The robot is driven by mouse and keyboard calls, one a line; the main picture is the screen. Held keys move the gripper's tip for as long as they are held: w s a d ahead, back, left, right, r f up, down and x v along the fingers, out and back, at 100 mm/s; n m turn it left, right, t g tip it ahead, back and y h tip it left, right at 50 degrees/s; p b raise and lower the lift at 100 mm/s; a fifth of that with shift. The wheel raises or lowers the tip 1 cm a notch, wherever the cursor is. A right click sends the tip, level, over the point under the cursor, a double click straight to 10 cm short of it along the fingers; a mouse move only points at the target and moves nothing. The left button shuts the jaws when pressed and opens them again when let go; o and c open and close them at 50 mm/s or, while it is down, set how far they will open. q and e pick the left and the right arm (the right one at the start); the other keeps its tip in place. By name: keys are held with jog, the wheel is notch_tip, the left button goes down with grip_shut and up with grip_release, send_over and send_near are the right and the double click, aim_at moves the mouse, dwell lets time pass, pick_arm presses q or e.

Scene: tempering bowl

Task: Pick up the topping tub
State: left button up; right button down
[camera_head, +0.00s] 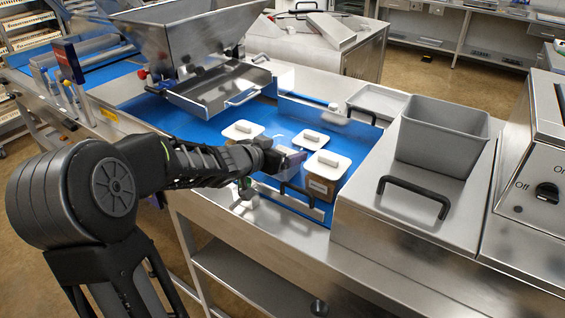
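Three tubs with white lids and raised handles sit in the blue recess of the steel counter. The near right tub (325,188) shows a brown side with a label. Another tub (243,131) is at the left, and a third (310,139) is at the back. I cannot tell which is the topping tub. My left gripper (290,161) is between the left and near right tubs, close to the near right one. The view does not show whether its fingers are open or touching anything. My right gripper is not in view.
A steel hopper (190,40) stands behind at the left. A steel housing (410,228) with a black handle and a grey bin (442,135) is at the right. A raised metal edge (290,203) borders the recess in front. A shallow steel tray (378,103) lies behind the tubs.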

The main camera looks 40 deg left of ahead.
pick_arm(q)
jog(key=c, duration=1.3)
jog(key=shift+c, duration=0.2)
jog(key=shift+r, duration=0.1)
notch_tip(320, 180, up, 10)
jog(key=p, duration=0.5)
